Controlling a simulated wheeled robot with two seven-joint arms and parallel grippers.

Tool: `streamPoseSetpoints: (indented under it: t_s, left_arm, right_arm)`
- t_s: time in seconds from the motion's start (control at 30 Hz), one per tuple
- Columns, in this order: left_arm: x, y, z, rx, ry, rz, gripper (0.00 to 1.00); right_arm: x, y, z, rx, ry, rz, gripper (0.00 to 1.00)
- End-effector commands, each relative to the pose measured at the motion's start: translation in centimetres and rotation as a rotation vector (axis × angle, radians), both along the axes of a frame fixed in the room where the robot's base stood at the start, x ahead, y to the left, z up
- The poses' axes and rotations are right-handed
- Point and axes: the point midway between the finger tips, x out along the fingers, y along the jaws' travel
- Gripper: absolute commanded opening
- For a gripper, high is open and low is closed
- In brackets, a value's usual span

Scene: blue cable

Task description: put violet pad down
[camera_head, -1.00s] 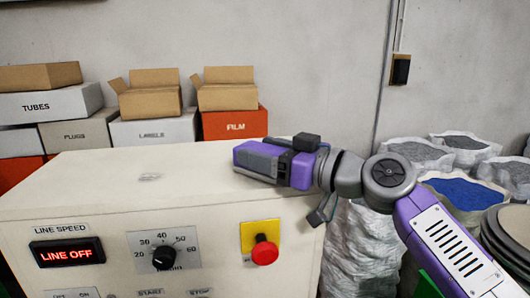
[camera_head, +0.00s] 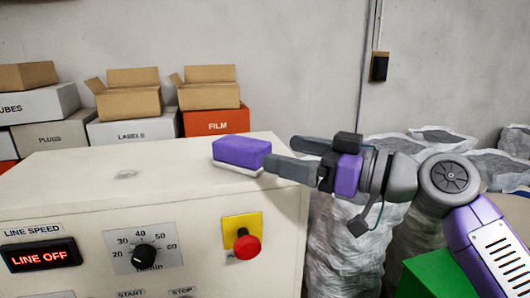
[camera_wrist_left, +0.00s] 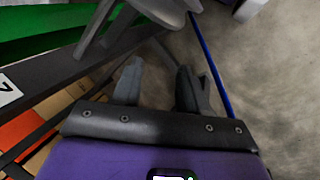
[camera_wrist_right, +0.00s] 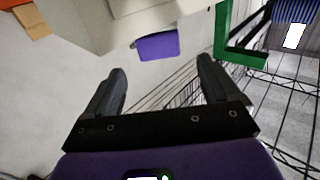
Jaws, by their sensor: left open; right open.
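The violet pad (camera_head: 241,151), a violet block with a pale underside, rests on the cream top of the control cabinet (camera_head: 80,180), near its right edge. It also shows in the right wrist view (camera_wrist_right: 158,45), ahead of the fingers. My right gripper (camera_head: 280,156) is open and empty, just right of the pad. In the right wrist view there is a gap between its fingertips and the pad. My left gripper (camera_wrist_left: 159,72) is open with nothing between its fingers. It shows only in the left wrist view.
The cabinet front has a red button (camera_head: 247,246), a dial (camera_head: 144,255) and a LINE OFF display (camera_head: 38,253). Boxes, one marked FILM (camera_head: 212,121), stand behind it. Pale sacks (camera_head: 345,240) stand to the right. A blue cable (camera_wrist_left: 212,68) runs past my left gripper. The cabinet top left of the pad is mostly clear.

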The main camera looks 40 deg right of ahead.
Motion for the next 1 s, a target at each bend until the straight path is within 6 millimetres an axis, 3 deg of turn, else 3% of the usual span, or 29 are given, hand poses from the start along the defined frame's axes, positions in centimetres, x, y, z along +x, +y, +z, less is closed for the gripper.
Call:
streamPoseSetpoints:
  t_s: [0.23, 0.83, 1.0]
  left_arm:
    - [0.0, 0.0, -0.3, 0.000, 0.000, 0.000, 0.43]
    - [0.0, 0.0, -0.3, 0.000, 0.000, 0.000, 0.43]
    - [0.0, 0.0, -0.4, 0.000, 0.000, 0.000, 0.43]
  right_arm:
    - [-2.2, -0.9, 0.0, 0.000, -0.001, 0.001, 0.89]
    - [-2.4, -0.9, 0.1, -0.002, -0.002, 0.002, 0.89]
    - [-3.7, -0.4, 2.1, -0.136, -0.116, 0.029, 0.89]
